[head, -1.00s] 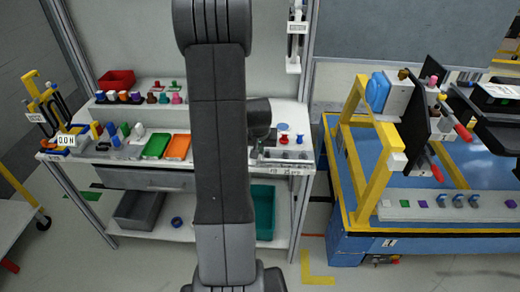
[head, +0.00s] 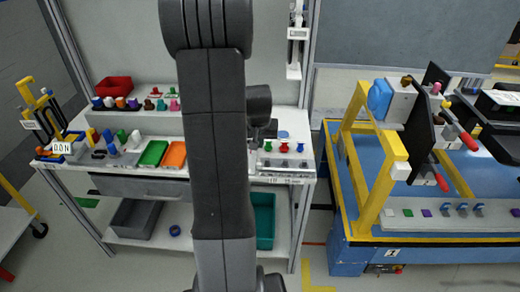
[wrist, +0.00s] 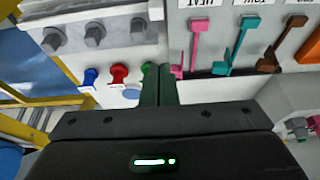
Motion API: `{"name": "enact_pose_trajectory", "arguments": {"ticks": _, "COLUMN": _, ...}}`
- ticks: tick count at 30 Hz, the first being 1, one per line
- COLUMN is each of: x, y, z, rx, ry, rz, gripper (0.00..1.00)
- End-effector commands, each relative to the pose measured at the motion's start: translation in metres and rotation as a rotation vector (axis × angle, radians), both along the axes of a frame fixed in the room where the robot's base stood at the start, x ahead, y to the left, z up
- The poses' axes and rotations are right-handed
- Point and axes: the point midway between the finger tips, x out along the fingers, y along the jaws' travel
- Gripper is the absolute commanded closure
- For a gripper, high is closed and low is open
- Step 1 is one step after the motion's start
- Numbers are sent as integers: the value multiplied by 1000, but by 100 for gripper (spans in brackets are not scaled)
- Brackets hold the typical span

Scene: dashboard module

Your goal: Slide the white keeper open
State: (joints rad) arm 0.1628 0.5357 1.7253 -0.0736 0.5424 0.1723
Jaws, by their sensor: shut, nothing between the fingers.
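My gripper (wrist: 158,72) shows in the wrist view with its two dark green fingers together and nothing between them. Its fingertips are near a green knob and the edge of a grey panel (wrist: 232,50) with pink, teal and brown levers. In the head view my arm hides much of the bench around the gripper. I cannot single out the white keeper for sure. A white slotted fixture (head: 294,52) hangs on the upright post behind the bench in the head view, apart from my gripper.
Coloured knobs (head: 284,146) stand on the bench's right end; blue and red (wrist: 118,74) ones show close to the fingers. A red bin (head: 113,86), green tray (head: 153,153) and orange tray (head: 174,154) are left of my arm. A yellow-framed blue table (head: 350,222) stands right.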

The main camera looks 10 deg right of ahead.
Motion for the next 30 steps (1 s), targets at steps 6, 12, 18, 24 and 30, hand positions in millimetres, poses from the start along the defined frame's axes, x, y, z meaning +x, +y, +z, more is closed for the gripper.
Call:
{"name": "enact_pose_trajectory", "arguments": {"ticks": 6, "x": -10, "y": 3, "z": 32, "rx": -1, "ry": -3, "rz": 0, "gripper": 100}}
{"name": "enact_pose_trajectory", "arguments": {"ticks": 12, "x": -15, "y": 4, "z": 44, "rx": 0, "ry": -1, "rz": 0, "gripper": 100}}
{"name": "enact_pose_trajectory", "arguments": {"ticks": 18, "x": -16, "y": 4, "z": 46, "rx": 0, "ry": 0, "rz": 0, "gripper": 100}}
{"name": "enact_pose_trajectory", "arguments": {"ticks": 24, "x": -15, "y": 4, "z": 45, "rx": 0, "ry": 0, "rz": 0, "gripper": 100}}
{"name": "enact_pose_trajectory", "arguments": {"ticks": 30, "x": -11, "y": 3, "z": 33, "rx": 0, "ry": 4, "rz": 0, "gripper": 100}}
